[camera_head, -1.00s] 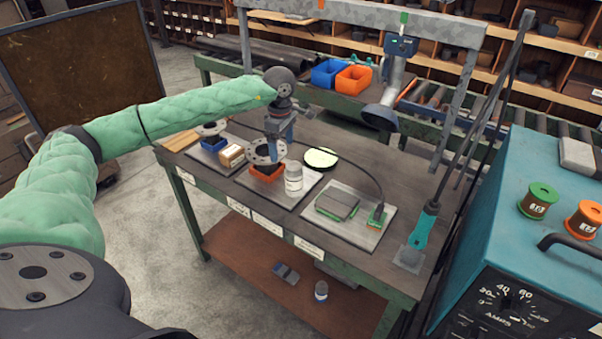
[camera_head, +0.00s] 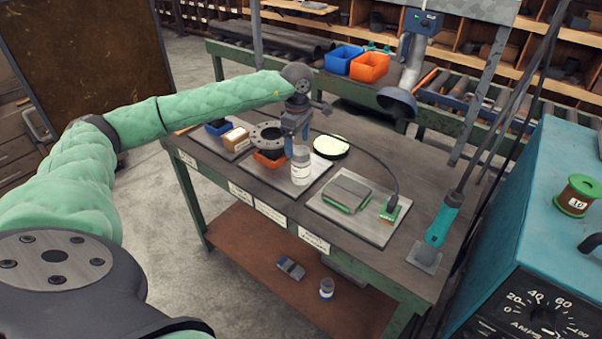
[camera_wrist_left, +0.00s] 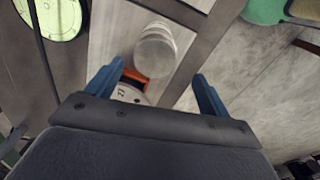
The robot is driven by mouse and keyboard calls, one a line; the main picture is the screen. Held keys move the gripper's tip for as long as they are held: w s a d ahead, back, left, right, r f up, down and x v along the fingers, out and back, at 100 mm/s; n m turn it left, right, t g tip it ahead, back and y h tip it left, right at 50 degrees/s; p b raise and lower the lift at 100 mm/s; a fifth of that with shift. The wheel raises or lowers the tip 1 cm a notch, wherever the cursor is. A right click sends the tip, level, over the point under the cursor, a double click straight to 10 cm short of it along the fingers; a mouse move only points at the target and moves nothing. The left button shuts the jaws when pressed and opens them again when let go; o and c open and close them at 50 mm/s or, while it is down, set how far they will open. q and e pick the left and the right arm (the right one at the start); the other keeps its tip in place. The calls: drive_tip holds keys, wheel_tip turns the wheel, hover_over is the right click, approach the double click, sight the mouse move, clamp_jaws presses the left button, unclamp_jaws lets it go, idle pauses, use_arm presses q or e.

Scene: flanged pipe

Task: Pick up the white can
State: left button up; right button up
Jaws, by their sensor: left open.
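The white can (camera_head: 300,166) stands upright on the middle grey mat of the workbench, near its front edge. In the left wrist view the white can (camera_wrist_left: 155,52) lies just beyond the fingertips, roughly between their lines. My left gripper (camera_head: 296,142) has its blue fingers pointing down just behind and above the can. In the left wrist view the left gripper (camera_wrist_left: 160,80) is open, with nothing between its fingers. Whether a finger touches the can cannot be told. My right gripper is not in view.
A round green-rimmed disc (camera_head: 331,147) lies behind. A mat with a grey block (camera_head: 347,192) is to the right. A teal handled tool (camera_head: 441,222) stands at the bench's right end.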

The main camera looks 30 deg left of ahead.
sight(298, 151)
use_arm(q)
drive_tip(key=shift+w+f+b, duration=0.1)
drive_tip(key=shift+f+b, duration=0.2)
drive_tip(key=shift+f, duration=0.45)
drive_tip(key=shift+f+p, duration=0.65)
drive_tip(key=shift+f, duration=0.6)
drive_tip(key=f+p, duration=0.2)
drive_tip(key=f, duration=0.1)
drive_tip(key=f+p, duration=0.1)
drive_tip(key=f, duration=0.1)
drive_tip(key=shift+w+d+f, duration=0.1)
drive_tip(key=shift+w, duration=0.25)
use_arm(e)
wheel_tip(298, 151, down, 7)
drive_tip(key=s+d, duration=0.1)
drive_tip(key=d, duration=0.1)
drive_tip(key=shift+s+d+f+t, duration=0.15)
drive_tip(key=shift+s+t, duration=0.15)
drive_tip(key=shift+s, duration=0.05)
use_arm(q)
drive_tip(key=shift+c, duration=0.4)
drive_tip(key=c, duration=1.1)
drive_tip(key=shift+c, duration=0.6)
